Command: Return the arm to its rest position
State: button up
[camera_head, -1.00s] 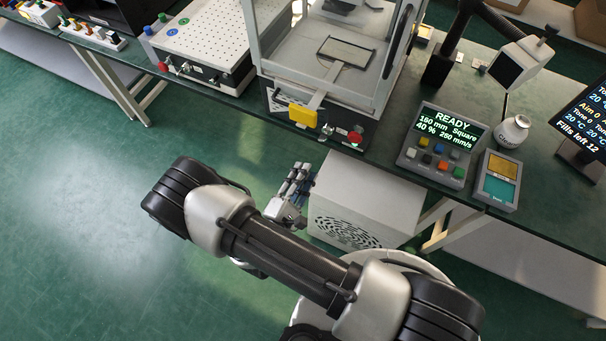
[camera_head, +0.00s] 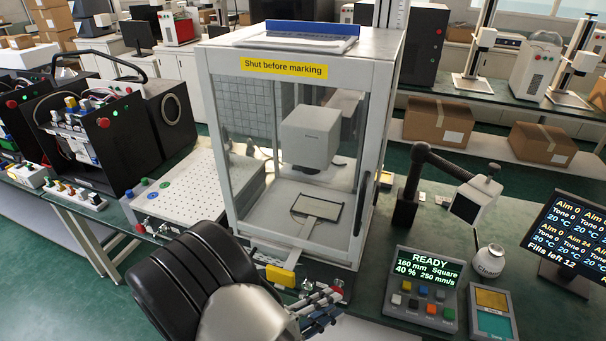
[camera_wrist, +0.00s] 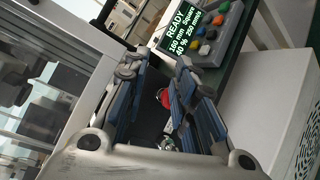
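My arm (camera_head: 205,285) rises from the bottom left of the head view, its dark rounded joint in front of the bench edge. My gripper (camera_head: 338,291) is beside it, low in front of the glass-sided cabinet (camera_head: 300,68), partly hidden by the arm. In the wrist view my gripper (camera_wrist: 155,68) shows two blue-grey fingers standing apart with nothing held between them. A red button (camera_wrist: 164,97) shows behind the gap. The rest of my arm is outside the head view.
The cabinet has a yellow handle (camera_head: 281,277) low in front, close to my arm. A control panel reading READY (camera_head: 425,287), a jointed lamp-like arm (camera_head: 440,165) and a small white jar (camera_head: 489,261) stand to the right. A perforated plate box (camera_head: 190,185) is at left.

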jog(key=s+d+r+m+g+y, duration=0.5)
jog(key=s+d+r+m+g, duration=0.4)
jog(key=d+r, duration=0.25)
jog(key=s+a+r+m+t+y, duration=0.2)
jog(key=s+r+m+t+y, duration=0.1)
jog(key=s+r+y, duration=0.4)
notch_tip(320, 180, up, 3)
jog(key=shift+a+f+t+y, duration=0.25)
jog(key=shift+t+y, duration=0.45)
jog(key=shift+t, duration=0.2)
